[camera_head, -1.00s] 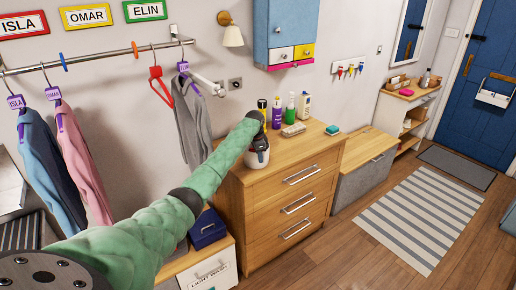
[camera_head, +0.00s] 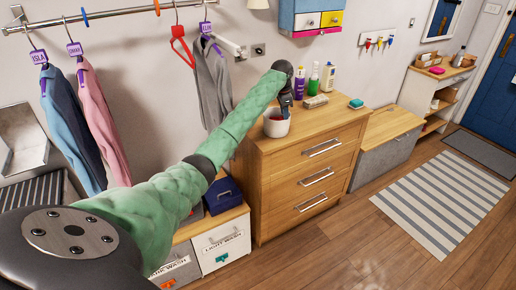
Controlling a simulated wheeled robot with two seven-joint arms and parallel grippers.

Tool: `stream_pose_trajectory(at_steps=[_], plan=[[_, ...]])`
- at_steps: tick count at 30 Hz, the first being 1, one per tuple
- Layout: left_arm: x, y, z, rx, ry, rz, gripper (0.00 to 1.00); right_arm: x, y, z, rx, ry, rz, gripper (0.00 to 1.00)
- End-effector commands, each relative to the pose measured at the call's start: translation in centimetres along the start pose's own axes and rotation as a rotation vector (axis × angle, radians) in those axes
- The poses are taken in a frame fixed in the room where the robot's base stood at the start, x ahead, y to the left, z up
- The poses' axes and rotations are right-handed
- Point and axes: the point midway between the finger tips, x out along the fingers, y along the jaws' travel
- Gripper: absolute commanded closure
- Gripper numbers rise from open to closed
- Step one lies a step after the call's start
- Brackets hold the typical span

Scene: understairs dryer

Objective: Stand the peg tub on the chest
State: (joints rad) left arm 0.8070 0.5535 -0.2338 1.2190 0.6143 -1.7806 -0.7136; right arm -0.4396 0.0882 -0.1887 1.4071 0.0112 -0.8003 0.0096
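The peg tub (camera_head: 276,126), a small white pot with something reddish and dark inside its rim, is upright at the left end of the wooden chest's top (camera_head: 318,118). I cannot tell whether its base fully touches the wood. My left gripper (camera_head: 285,113), dark, reaches down from the end of my green-sleeved arm to the tub's rim. Its fingertips are small and partly hidden against the tub, so their opening does not show. My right gripper is not in view.
Purple (camera_head: 299,84), green (camera_head: 313,78) and white (camera_head: 328,76) bottles stand behind on the chest, with a pale block (camera_head: 316,102) and a teal item (camera_head: 356,103). The chest top's front right is clear. A lower bench (camera_head: 395,124) stands to the right.

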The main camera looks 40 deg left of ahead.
Motion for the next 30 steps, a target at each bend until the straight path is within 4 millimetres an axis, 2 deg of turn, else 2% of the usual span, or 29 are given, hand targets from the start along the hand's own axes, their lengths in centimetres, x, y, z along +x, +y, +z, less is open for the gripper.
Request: stream_pose_trajectory(at_steps=[1, 3, 9, 13, 17, 22, 25, 29, 30], plan=[[1.8, 2.0, -0.8, 0.011, 0.011, -0.017, 0.74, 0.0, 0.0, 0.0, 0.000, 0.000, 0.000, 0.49], [3.8, 4.7, -1.9, 0.018, 0.037, -0.049, 0.74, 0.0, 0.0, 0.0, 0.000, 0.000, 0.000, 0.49], [8.2, 13.0, -4.2, 0.027, 0.137, -0.132, 0.74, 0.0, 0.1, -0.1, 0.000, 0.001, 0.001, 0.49], [10.0, 18.7, -5.2, 0.024, 0.220, -0.171, 0.74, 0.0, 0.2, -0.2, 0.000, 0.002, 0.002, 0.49], [10.9, 24.0, -5.7, 0.013, 0.305, -0.200, 0.74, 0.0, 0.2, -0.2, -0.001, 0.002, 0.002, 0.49], [12.1, 29.7, -5.3, -0.018, 0.393, -0.214, 0.74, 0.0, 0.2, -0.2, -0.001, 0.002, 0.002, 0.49], [13.9, 32.3, -4.5, -0.049, 0.418, -0.209, 0.74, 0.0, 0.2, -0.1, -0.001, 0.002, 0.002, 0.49], [18.0, 35.3, -2.7, -0.104, 0.418, -0.188, 0.74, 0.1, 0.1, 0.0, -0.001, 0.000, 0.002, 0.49], [19.8, 36.3, -1.9, -0.123, 0.410, -0.179, 0.74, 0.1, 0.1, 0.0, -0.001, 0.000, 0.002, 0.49]])
